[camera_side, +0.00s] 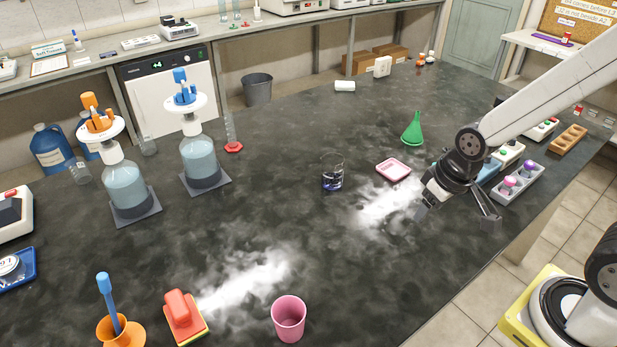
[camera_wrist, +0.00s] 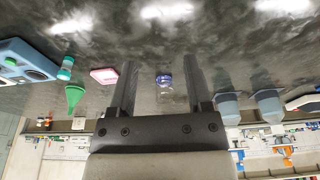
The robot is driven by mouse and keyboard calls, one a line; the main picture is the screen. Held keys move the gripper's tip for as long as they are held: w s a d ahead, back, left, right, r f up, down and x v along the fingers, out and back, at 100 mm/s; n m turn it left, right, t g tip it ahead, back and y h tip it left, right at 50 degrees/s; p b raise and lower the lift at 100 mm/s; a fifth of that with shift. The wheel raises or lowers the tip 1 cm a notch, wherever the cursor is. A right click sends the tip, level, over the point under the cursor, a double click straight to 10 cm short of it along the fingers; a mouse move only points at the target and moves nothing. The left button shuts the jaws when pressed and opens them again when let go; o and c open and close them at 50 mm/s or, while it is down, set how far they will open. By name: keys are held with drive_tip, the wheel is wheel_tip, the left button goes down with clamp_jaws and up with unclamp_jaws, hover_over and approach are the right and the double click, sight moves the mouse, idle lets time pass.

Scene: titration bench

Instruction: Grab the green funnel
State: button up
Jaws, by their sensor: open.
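The green funnel (camera_side: 413,130) stands on the dark bench in the side view, wide cone down and narrow stem up. My gripper (camera_side: 455,220) is open and empty above the right part of the bench, in front of the funnel and apart from it. In the wrist view the picture is upside down; the funnel (camera_wrist: 74,98) shows at the left, outside the two spread fingers of my gripper (camera_wrist: 158,75). Nothing lies between the fingertips at close range.
A pink-rimmed tray (camera_side: 393,170) and a beaker with dark liquid (camera_side: 332,174) stand left of my gripper. A grey rack with capped vials (camera_side: 518,183) is to its right. Two large bottles (camera_side: 199,158) stand farther left. Bench around the funnel's left is clear.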

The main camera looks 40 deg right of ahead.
drive_tip(key=shift+w, duration=0.1)
drive_tip(key=w+d+r+m, duration=0.15)
drive_tip(key=w+d, duration=0.35)
drive_tip(key=w, duration=0.6)
drive_tip(key=m+t+h, duration=0.2)
drive_tip(key=m, duration=0.1)
approach(418, 112)
drive_tip(key=f, duration=0.1)
drive_tip(key=shift+w+d+f, duration=0.1)
drive_tip(key=shift+w+f, duration=0.15)
drive_tip(key=shift+w, duration=0.2)
drive_tip(key=shift+f+g, duration=0.15)
drive_tip(key=shift+g, duration=0.15)
drive_tip(key=shift+x, duration=1.15)
